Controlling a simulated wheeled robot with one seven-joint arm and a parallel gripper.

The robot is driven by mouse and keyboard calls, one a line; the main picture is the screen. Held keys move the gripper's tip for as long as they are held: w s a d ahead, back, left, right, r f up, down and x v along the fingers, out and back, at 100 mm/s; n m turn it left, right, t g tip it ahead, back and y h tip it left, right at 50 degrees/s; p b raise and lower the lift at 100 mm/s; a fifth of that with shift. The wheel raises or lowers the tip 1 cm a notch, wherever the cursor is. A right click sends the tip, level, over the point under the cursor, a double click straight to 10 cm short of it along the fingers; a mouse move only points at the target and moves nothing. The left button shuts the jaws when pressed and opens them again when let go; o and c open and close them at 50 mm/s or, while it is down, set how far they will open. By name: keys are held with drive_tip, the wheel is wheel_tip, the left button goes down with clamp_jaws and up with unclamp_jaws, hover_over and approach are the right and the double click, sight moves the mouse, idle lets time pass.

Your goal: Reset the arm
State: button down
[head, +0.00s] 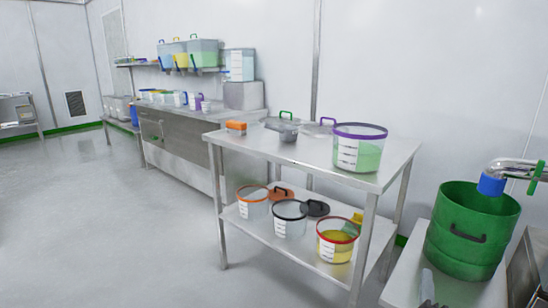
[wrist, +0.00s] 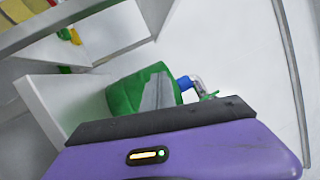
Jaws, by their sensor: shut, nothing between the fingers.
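A green tub (head: 465,238) with a dark handle stands on a low light surface (head: 398,292) at the right of the head view. The tub also shows in the wrist view (wrist: 124,96), partly hidden by a grey wedge shape that I cannot identify.
A two-tier steel table (head: 300,153) stands mid-view. A purple-rimmed bin (head: 358,154) is on top; orange-rimmed (head: 252,208), black-rimmed (head: 290,224) and red-rimmed (head: 337,247) bins are below. A pipe with a blue end (head: 491,185) hangs over the tub. The floor (head: 90,235) at left is clear.

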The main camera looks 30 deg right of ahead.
drive_tip(key=s+a+n+t+y, duration=0.3)
drive_tip(key=s+a+n+y, duration=0.15)
drive_tip(key=a+n, duration=0.65)
drive_tip(key=s+a+n+t+y, duration=0.2)
drive_tip(key=s+a+n+y, duration=0.25)
drive_tip(key=a+n, duration=0.7)
drive_tip(key=s+a+n+g+y, duration=0.3)
drive_tip(key=s+a+n+y, duration=0.5)
drive_tip(key=s+a, duration=0.8)
wheel_tip(320, 180, up, 24)
drive_tip(key=p, duration=2.4)
drive_tip(key=shift+s, duration=0.2)
drive_tip(key=shift+f+m, duration=0.1)
drive_tip(key=shift+m, duration=0.15)
